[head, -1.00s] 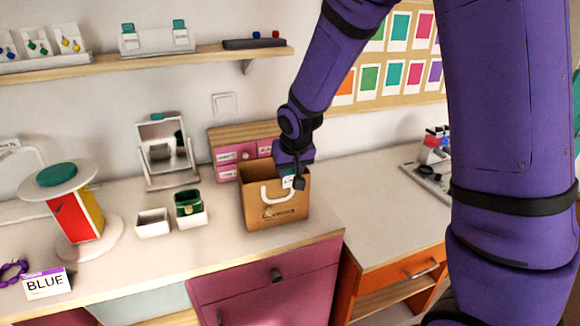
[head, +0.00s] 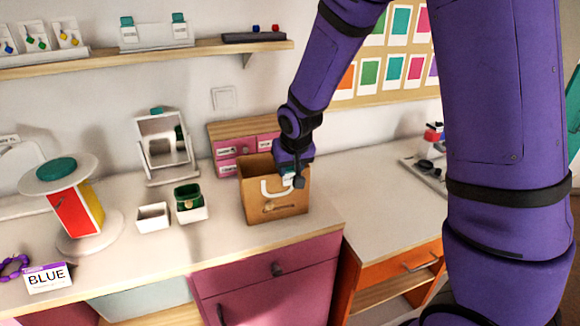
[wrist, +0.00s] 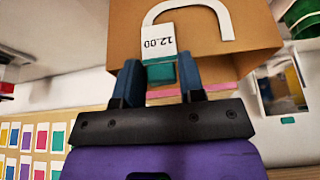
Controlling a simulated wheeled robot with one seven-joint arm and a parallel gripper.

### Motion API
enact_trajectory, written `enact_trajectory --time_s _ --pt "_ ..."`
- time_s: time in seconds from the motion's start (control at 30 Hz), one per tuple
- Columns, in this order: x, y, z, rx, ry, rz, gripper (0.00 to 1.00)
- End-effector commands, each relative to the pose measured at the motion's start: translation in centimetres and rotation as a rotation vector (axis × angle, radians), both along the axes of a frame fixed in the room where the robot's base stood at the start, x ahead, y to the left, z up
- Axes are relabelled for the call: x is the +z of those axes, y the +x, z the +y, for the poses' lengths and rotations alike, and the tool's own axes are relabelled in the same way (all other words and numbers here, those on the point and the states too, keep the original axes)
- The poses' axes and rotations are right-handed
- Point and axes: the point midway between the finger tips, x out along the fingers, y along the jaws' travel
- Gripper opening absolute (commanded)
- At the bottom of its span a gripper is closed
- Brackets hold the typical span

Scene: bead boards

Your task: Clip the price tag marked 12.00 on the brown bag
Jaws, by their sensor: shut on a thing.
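The brown bag (head: 262,205) stands upright on the counter, open at the top, with a white handle on its front. My gripper (head: 293,178) is at the bag's upper right front. In the wrist view the gripper (wrist: 162,78) is shut on the teal clip of the price tag (wrist: 158,42), whose white card reads 12.00 upside down. The card lies in front of the bag (wrist: 205,50) at one end of the white handle (wrist: 190,8). I cannot tell whether the clip touches the bag.
Two small white boxes (head: 153,217) stand left of the bag, one holding a green item. A mirror (head: 163,140) and pink drawers (head: 232,168) are behind. A round stand (head: 85,240) and a BLUE sign (head: 47,277) are further left.

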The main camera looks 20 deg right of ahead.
Motion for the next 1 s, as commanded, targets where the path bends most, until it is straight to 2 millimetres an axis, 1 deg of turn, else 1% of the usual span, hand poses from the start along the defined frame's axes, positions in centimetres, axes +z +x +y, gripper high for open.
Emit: enact_trajectory --time_s 0.27,0.3,0.4,0.57,0.6,0.67,0.7,1.0 --pt "0.01 0.02 0.00 0.000 0.000 0.000 0.15" --pt "0.01 0.02 0.00 0.000 0.000 0.000 0.46" --pt "0.02 0.01 0.00 0.000 0.000 0.000 0.66" --pt "0.02 0.01 0.00 0.000 0.000 0.000 0.66" --pt "0.00 0.01 0.00 0.000 0.000 0.000 0.69" --pt "0.00 0.01 0.00 0.000 0.000 0.000 0.82" --pt "0.00 0.01 0.00 0.000 0.000 0.000 0.88" --pt "0.00 0.01 0.00 0.000 0.000 0.000 0.88"
